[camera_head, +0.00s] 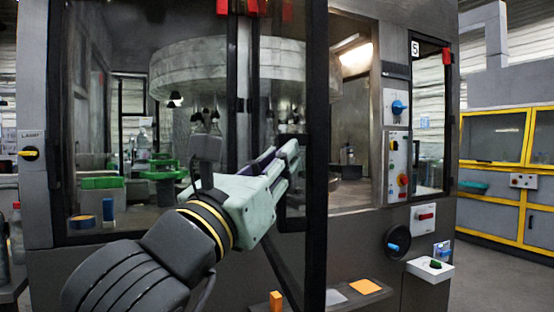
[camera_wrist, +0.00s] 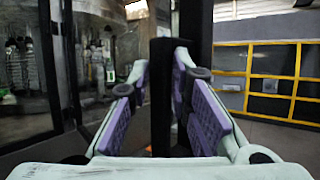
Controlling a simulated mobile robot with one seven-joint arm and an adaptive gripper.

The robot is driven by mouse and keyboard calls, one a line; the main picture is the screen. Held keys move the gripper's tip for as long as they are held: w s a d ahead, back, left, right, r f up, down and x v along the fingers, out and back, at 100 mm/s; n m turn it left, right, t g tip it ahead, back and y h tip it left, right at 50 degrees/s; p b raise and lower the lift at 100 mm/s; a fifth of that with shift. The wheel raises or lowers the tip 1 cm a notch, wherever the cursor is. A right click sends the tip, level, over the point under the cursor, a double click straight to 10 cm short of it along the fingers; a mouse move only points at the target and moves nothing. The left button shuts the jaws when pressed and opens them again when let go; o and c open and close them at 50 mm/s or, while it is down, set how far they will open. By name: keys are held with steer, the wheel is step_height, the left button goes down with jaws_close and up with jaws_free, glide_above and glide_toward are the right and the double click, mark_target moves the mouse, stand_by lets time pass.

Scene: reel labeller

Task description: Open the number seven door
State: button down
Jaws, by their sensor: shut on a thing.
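A glass door with a dark frame (camera_head: 317,120) stands swung out from the front of the machine, and the inside shows to its right. My gripper (camera_head: 291,150) is at the door's black handle (camera_head: 292,205). In the wrist view, the purple-padded fingers of my gripper (camera_wrist: 162,70) are on either side of a dark upright bar (camera_wrist: 160,105), and are shut on it. The fingers partly hide the handle. I see no number seven on this door. A "5" label (camera_head: 415,48) marks another panel at the right.
A control panel with a blue knob (camera_head: 398,107) and a black handwheel (camera_head: 397,243) are right of the opening. A small white box (camera_head: 430,269) juts out below. Yellow-framed cabinets (camera_head: 508,140) stand at the far right, with open floor before them.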

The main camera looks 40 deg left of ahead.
steer(key=shift+w+a, duration=0.1)
steer(key=shift+a, duration=0.45)
steer(key=c, duration=1.9)
jaws_free()
steer(key=shift+o, duration=0.7)
steer(key=shift+w+a+f, duration=0.1)
steer(key=shift+a+f, duration=0.05)
steer(key=shift+a, duration=0.05)
steer(key=shift+d, duration=0.2)
steer(key=v, duration=0.7)
steer(key=shift+s, duration=0.25)
